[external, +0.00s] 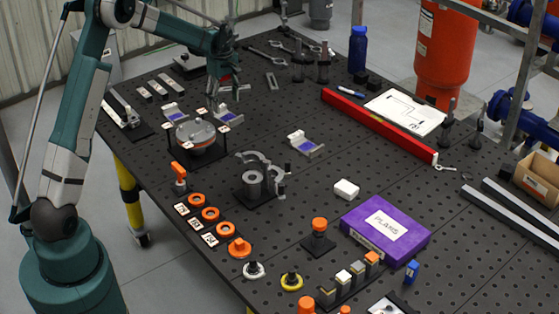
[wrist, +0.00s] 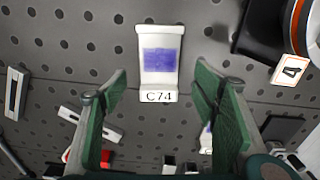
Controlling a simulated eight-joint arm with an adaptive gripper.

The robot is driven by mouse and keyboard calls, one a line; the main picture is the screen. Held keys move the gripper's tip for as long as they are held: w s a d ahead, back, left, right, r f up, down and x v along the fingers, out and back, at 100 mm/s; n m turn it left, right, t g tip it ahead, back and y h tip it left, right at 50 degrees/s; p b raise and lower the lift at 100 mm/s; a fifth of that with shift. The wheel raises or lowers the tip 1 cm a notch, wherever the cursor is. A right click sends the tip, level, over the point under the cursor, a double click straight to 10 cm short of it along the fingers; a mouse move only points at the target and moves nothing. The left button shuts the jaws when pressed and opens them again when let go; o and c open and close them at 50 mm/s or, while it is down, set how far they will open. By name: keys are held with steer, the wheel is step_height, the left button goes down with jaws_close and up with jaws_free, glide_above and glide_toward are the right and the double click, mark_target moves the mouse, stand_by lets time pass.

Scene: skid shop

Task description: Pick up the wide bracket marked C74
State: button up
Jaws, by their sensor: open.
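The wide bracket marked C74 (wrist: 158,58) is a pale, light-grey piece with a blue-violet patch. Its label faces the camera at its near end. It lies flat on the perforated table top and appears to be the bracket under my gripper in the external view (external: 228,116). My gripper (wrist: 161,74) is open, its green fingers either side of the bracket in the picture, with nothing held. In the external view my gripper (external: 222,88) hangs above the bracket, apart from it. A similar bracket (external: 173,113) lies to its left, another (external: 305,144) to its right.
A round grey fixture (external: 195,133) with number cards stands close beside the bracket; its card marked 4 (wrist: 290,70) shows in the wrist view. Slotted plates (external: 158,88) lie to the left. A grey cylinder cluster (external: 255,183) and a purple case (external: 385,228) stand nearer the front.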

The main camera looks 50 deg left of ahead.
mark_target(226, 116)
stand_by(0.3)
steer(key=shift+f, duration=2.55)
steer(key=shift+c, duration=0.6)
steer(key=c, duration=1.1)
